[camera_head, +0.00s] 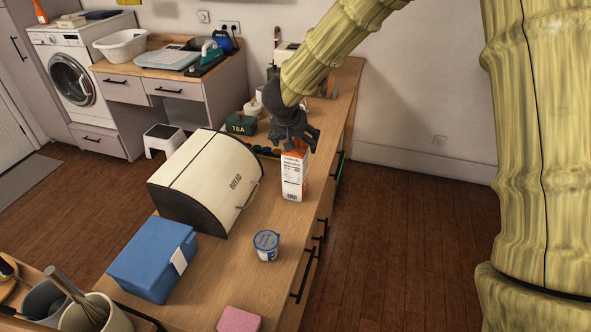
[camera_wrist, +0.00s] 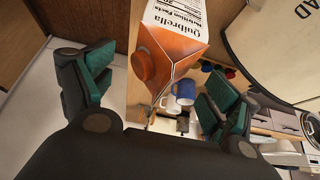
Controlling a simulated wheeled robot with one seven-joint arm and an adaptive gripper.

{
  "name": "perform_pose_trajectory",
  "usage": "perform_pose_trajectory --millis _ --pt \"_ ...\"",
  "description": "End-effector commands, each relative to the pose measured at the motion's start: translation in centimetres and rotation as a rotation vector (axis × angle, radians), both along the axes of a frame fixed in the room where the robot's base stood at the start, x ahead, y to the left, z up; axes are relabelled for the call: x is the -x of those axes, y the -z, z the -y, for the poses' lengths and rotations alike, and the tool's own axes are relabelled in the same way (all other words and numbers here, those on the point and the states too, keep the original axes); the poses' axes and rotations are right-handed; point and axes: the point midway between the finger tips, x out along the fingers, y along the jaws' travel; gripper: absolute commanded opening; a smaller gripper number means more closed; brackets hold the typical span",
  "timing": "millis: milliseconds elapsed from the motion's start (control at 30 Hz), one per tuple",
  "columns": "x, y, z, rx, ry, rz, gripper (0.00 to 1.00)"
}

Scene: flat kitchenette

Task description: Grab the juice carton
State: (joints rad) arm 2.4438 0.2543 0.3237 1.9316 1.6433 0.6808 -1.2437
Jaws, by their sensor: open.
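The juice carton (camera_head: 293,178) is white and orange and stands upright on the wooden counter, right of the bread box. In the wrist view the carton (camera_wrist: 172,45) shows its orange top, an orange cap and the word "Quibrella". My gripper (camera_head: 300,139) is at the carton's top in the head view and hides part of it. In the wrist view my gripper (camera_wrist: 150,95) is open, with one dark-green-padded finger on each side of the carton's top. Whether either finger touches the carton I cannot tell.
A cream bread box (camera_head: 200,178) stands close left of the carton. A green tea tin (camera_head: 241,124) is behind it. A yogurt cup (camera_head: 266,245), a blue box (camera_head: 153,258) and a pink block (camera_head: 239,320) are nearer. The counter between cup and carton is clear.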

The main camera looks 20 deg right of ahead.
Motion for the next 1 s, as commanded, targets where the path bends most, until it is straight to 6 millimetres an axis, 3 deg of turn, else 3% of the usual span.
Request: perform_pose_trajectory --millis 233,500,1000 --pt "-1.3 2.3 1.0 0.003 0.001 -0.002 0.88" --pt "-1.5 2.7 1.1 0.001 0.0 0.0 0.88" --pt "-1.4 2.7 1.1 0.0 0.001 0.0 0.0"
